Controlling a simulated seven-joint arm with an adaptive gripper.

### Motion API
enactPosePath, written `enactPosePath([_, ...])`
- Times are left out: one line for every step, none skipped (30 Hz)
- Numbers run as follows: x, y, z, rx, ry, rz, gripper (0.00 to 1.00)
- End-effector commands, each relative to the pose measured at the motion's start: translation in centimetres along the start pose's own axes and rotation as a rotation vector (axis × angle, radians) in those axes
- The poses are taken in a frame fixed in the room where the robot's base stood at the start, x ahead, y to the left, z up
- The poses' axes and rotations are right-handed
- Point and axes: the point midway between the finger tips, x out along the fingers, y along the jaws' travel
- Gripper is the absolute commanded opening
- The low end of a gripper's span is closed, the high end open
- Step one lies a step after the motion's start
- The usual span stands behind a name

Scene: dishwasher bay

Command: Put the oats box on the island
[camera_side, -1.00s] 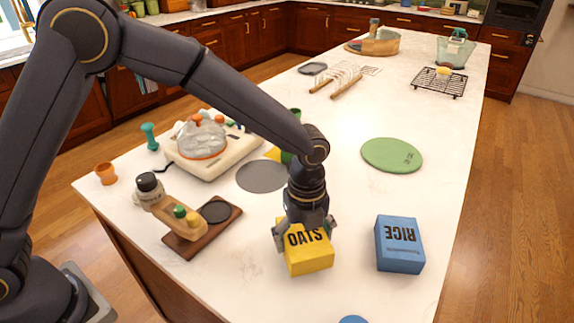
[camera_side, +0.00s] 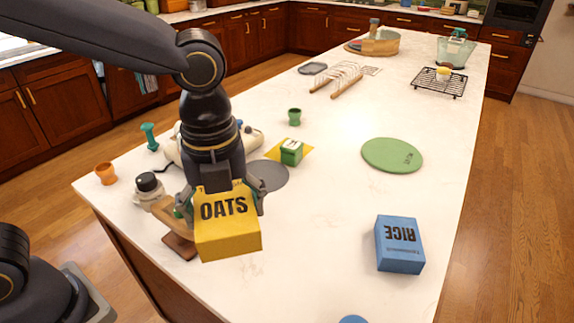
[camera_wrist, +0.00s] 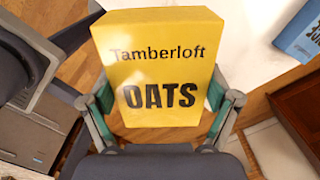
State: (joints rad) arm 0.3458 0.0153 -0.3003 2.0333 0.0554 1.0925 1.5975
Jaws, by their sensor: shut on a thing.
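The yellow oats box (camera_side: 228,235) is held in my gripper (camera_side: 222,200), above the near left part of the island. In the wrist view the oats box (camera_wrist: 158,75) fills the middle, its "Tamberloft OATS" face toward the camera. The fingers of my gripper (camera_wrist: 160,112) are shut on its two sides. The island (camera_side: 325,220) has a pale stone top. The box looks lifted clear of it, but its exact height is hard to tell.
A green mat (camera_side: 391,155), a grey disc (camera_side: 267,176) and a small green box (camera_side: 291,152) lie behind.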

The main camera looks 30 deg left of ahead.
Motion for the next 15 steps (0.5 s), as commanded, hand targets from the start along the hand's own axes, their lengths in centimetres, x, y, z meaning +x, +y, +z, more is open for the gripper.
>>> enactPosePath([-1.2,-0.1,0.0,0.000,-0.012,-0.007,0.58])
enactPosePath([-1.7,-0.1,0.0,0.001,-0.017,-0.005,0.58])
enactPosePath([-2.5,-0.1,0.1,0.001,-0.026,-0.006,0.58])
enactPosePath([-3.0,-0.1,0.1,0.001,-0.033,-0.005,0.58])
enactPosePath([-3.5,-0.1,0.2,0.000,-0.040,-0.005,0.58])
enactPosePath([-2.7,0.3,1.0,-0.012,-0.053,0.002,0.58])
enactPosePath([-2.5,0.4,1.5,-0.019,-0.063,0.004,0.58])
enactPosePath([-2.2,0.6,2.0,-0.026,-0.075,0.005,0.58])
enactPosePath([-1.9,0.7,2.7,-0.035,-0.091,0.005,0.58])
enactPosePath([-1.6,0.9,3.3,-0.042,-0.104,0.005,0.58])
enactPosePath([-1.4,1.0,3.9,-0.049,-0.119,0.007,0.58])
enactPosePath([-1.1,1.2,4.8,-0.059,-0.140,0.009,0.58])
enactPosePath([-0.8,1.4,5.5,-0.066,-0.159,0.010,0.58])
enactPosePath([-0.6,1.5,6.3,-0.075,-0.181,0.012,0.58])
enactPosePath([-0.3,1.7,7.5,-0.084,-0.213,0.015,0.58])
